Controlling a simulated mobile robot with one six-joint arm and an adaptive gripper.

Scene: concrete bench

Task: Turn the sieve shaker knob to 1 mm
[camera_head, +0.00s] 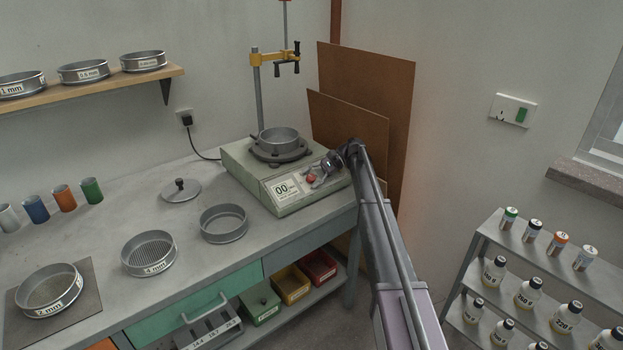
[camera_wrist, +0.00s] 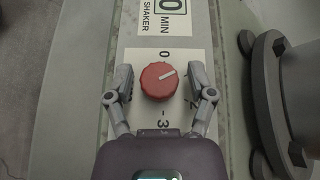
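The sieve shaker (camera_head: 240,163) is a pale box on the bench with a sieve pan clamped on top. Its red round knob (camera_wrist: 158,90) is on the front panel; it also shows in the head view (camera_head: 311,179). The knob's white pointer line points right and slightly up in the wrist view. A 0 is printed above the knob and a 3 below it; the marks at the right are partly covered by a finger. My gripper (camera_wrist: 160,77) is open, with one finger on each side of the knob and visible gaps between. In the head view my gripper (camera_head: 322,171) is at the panel.
Loose sieves (camera_head: 223,223) and a lid (camera_head: 180,190) lie on the bench left of the shaker. A clamp stand (camera_head: 259,95) rises behind it, and brown boards (camera_head: 365,110) lean at the wall. A shelf rack with bottles (camera_head: 530,262) stands at the right.

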